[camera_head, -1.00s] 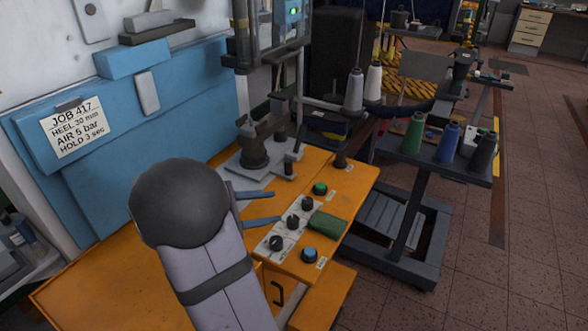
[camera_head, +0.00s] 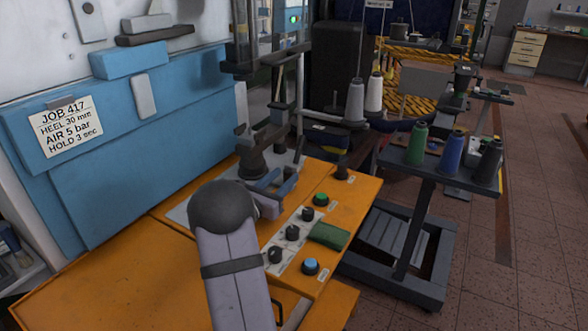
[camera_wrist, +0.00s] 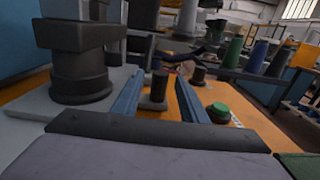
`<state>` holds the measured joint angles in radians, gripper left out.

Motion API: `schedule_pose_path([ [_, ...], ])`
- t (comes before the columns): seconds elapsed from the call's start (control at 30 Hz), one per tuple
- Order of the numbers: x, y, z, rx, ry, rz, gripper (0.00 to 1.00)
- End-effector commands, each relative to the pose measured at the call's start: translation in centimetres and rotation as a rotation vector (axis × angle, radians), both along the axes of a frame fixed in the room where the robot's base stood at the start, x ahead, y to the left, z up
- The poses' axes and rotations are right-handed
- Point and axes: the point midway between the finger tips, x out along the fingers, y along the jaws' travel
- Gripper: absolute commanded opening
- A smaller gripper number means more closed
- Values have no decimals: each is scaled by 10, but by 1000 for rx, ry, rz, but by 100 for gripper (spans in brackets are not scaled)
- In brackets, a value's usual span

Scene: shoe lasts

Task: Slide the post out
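My gripper (camera_wrist: 158,92) is open, with one blue finger on each side of this post, and no contact is clear. In the head view my gripper (camera_head: 284,180) is low beside the dark clamp stand (camera_head: 252,163) on the grey plate, and its fingers partly hide that area. The stand's thick round base (camera_wrist: 82,82) is left of my fingers in the wrist view. Which upright is the task's post, I cannot tell for certain.
A short dark cylinder (camera_head: 341,168) and a green button (camera_head: 320,199) are on the orange bench right of my gripper. Knobs and a green pad (camera_head: 329,236) lie nearer. A blue panel (camera_head: 150,150) stands left. A cart (camera_head: 420,160) with thread spools is to the right.

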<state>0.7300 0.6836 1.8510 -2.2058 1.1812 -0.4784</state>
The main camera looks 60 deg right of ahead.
Motion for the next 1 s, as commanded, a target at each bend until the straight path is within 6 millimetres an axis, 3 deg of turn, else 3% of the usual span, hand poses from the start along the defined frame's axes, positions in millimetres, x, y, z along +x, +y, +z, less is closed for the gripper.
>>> schedule_pose_path([
  [0.5,-1,-59,0,1,-1,-2,39],
  [0.93,0,-66,-1,1,-1,0,39],
  [1.0,0,-66,0,1,-1,0,23],
])
